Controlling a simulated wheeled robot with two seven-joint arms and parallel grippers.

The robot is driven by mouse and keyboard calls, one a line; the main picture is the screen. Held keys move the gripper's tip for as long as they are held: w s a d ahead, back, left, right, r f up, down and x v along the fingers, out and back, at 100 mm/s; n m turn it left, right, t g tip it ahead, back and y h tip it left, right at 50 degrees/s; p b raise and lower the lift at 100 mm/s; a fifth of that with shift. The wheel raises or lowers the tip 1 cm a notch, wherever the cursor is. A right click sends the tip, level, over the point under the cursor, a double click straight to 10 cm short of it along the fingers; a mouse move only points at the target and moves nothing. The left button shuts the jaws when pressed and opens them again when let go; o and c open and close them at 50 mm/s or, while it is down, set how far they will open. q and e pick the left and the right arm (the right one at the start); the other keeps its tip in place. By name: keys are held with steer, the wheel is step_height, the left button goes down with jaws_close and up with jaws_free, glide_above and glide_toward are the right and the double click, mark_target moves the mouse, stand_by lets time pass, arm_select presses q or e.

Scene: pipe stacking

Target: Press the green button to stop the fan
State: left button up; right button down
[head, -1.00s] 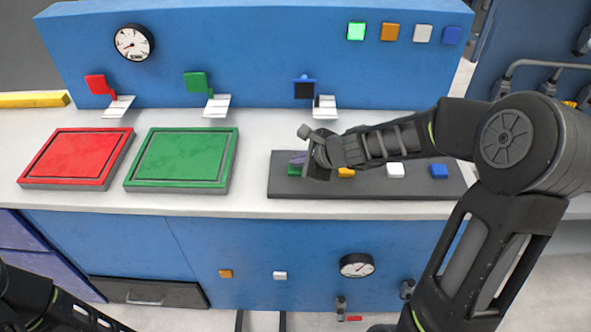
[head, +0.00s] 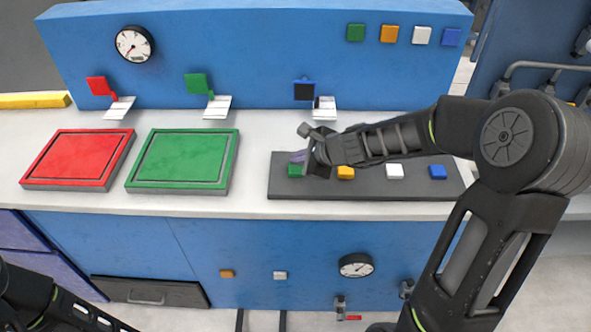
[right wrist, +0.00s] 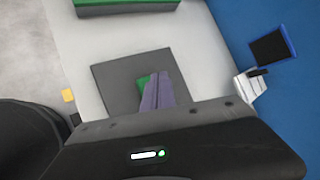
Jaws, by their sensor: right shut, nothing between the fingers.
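The green button (head: 295,171) is the leftmost in a row on a dark grey panel (head: 330,190) on the white counter. My right gripper (head: 298,157) is shut and empty, its purple fingers just above and behind the green button. In the right wrist view the shut fingers (right wrist: 158,92) partly cover the green button (right wrist: 144,84); I cannot tell whether they touch it. A green indicator square (head: 356,33) on the blue back wall is dark. No fan is clearly visible. Only part of my left arm shows at lower left; its gripper is out of view.
Orange (head: 346,173), white (head: 395,171) and blue (head: 438,172) buttons share the panel. Red (head: 78,157) and green (head: 181,158) trays lie to the left. Small signs and a gauge (head: 135,42) are along the back wall. The counter between green tray and panel is clear.

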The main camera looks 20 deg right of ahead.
mark_target(299, 170)
step_height(299, 170, up, 6)
steer(key=p, duration=0.5)
steer(key=shift+p, duration=0.4)
